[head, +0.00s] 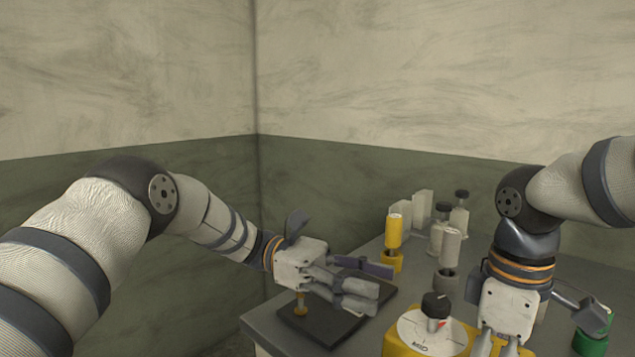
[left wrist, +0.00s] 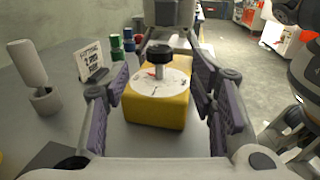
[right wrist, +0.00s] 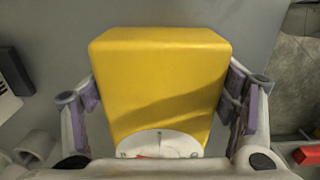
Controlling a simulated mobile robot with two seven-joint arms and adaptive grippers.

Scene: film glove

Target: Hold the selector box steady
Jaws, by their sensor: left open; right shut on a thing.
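The selector box (head: 398,345) is a yellow block with a white dial face (head: 418,340) and a black knob (head: 436,303) on top. It stands on the grey table, right of my left gripper (head: 362,283). My left gripper is open and empty; in the left wrist view the box (left wrist: 158,110) shows ahead between its fingers, apart from them. My right gripper (right wrist: 162,98) is shut on the box, with one finger at each side of the yellow body (right wrist: 160,70). In the head view the right fingertips are cut off by the bottom edge.
A dark mat (head: 318,328) with a brass peg (head: 300,305) lies under my left gripper. Behind stand a yellow roller (head: 394,230), a white roller in a grey cup (head: 447,281), black-capped bottles (head: 460,218) and white blocks. A lettered card (left wrist: 90,62) stands near the box.

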